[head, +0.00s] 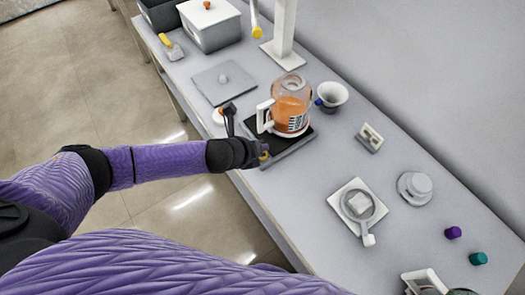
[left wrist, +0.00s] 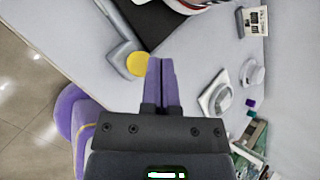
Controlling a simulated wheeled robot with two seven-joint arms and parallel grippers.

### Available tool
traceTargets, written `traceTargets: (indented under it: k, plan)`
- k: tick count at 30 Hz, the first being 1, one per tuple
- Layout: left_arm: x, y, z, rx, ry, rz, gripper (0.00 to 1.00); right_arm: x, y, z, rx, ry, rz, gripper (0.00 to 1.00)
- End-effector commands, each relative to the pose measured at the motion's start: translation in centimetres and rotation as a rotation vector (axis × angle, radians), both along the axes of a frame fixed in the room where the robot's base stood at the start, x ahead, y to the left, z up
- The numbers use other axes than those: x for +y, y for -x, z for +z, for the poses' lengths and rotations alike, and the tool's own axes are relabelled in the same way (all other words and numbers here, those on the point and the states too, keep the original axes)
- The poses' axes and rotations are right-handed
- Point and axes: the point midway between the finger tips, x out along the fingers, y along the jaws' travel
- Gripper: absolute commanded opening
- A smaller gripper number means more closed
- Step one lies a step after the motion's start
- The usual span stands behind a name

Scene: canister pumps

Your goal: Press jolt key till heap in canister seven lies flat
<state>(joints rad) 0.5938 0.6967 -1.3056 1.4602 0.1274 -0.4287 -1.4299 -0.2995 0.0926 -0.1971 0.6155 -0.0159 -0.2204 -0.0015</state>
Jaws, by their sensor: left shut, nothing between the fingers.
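A clear canister (head: 292,113) with orange contents, a white handle and a striped label stands on a dark-topped grey base (head: 293,149). I cannot read a number on it, and the shape of the top of the heap is unclear. A round yellow key (head: 264,156) sits at the base's near corner; it also shows in the left wrist view (left wrist: 138,65). My left gripper (head: 262,148) is shut and empty at that corner. In the left wrist view its purple fingertips (left wrist: 161,62) are right beside the key; I cannot tell if they touch it. My right gripper is out of view.
A ring-shaped tool on a white plate (head: 358,205) lies right.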

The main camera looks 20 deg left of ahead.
Motion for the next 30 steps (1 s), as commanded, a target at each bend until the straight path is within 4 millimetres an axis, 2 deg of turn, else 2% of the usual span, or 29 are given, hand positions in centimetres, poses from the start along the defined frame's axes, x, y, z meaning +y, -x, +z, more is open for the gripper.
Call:
traceTargets:
  k: [19, 30]
  plan:
    - [0.0, 0.0, -0.02, 0.0, 0.0, 0.0, 0.0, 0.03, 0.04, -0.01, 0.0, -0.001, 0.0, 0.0]
    - [-0.02, 0.02, -0.86, 0.001, 0.0, -0.001, 0.0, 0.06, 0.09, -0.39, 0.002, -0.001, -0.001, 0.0]
